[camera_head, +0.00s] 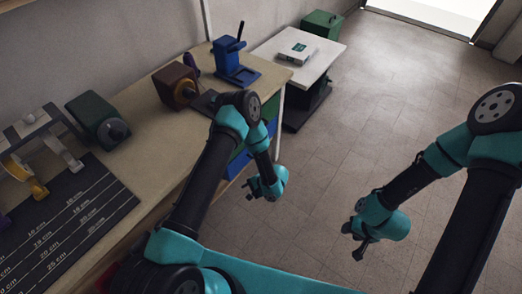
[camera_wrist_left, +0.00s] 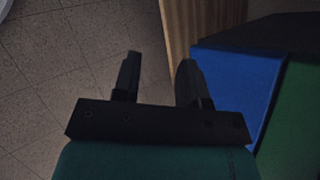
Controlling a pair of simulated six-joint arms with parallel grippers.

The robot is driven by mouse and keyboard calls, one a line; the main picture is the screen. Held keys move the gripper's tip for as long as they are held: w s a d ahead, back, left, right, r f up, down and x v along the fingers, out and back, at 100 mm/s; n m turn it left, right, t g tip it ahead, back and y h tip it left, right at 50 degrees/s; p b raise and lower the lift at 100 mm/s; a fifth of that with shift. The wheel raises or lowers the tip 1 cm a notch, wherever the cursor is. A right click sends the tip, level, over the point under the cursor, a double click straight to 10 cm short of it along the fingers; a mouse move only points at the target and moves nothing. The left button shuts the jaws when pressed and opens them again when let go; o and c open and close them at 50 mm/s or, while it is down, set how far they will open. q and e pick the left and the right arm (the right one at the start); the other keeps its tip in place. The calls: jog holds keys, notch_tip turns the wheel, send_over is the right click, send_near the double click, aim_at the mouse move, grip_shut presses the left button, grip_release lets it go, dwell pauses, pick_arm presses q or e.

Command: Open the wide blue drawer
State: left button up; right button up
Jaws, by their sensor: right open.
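Blue drawer fronts show under the workbench in the head view, one (camera_head: 238,164) behind my left arm and partly hidden by it. A blue panel (camera_wrist_left: 238,85) also fills the right of the left wrist view; I cannot tell which drawer it is. My left gripper (camera_head: 249,191) hangs low beside the bench's drawer side. In the left wrist view my left gripper (camera_wrist_left: 160,72) has its two fingers apart with nothing between them, left of the blue panel. My right gripper (camera_head: 352,241) is open and empty over the floor, away from the bench.
Green fronts (camera_wrist_left: 300,125) adjoin the blue one, with a wooden panel (camera_wrist_left: 200,25) beside it. The workbench (camera_head: 140,150) carries a ruled dark mat (camera_head: 65,225), a green device (camera_head: 97,120) and a blue stand (camera_head: 232,68). A white table (camera_head: 310,55) stands beyond. The tiled floor at right is clear.

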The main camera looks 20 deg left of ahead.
pick_arm(q)
jog(key=w+d+r+t+y, duration=0.2)
jog(key=w+d+t, duration=0.9)
jog(key=w+t, duration=0.1)
jog(key=shift+w+d+m+t+y, duration=0.2)
jog(key=shift+w+m+t+y, duration=0.15)
jog(key=shift+m+t+y, duration=0.05)
jog(key=x, duration=1.7)
jog(key=shift+w+a+f, duration=0.1)
jog(key=shift+w+a, duration=0.05)
jog(key=shift+c, duration=0.4)
grip_shut()
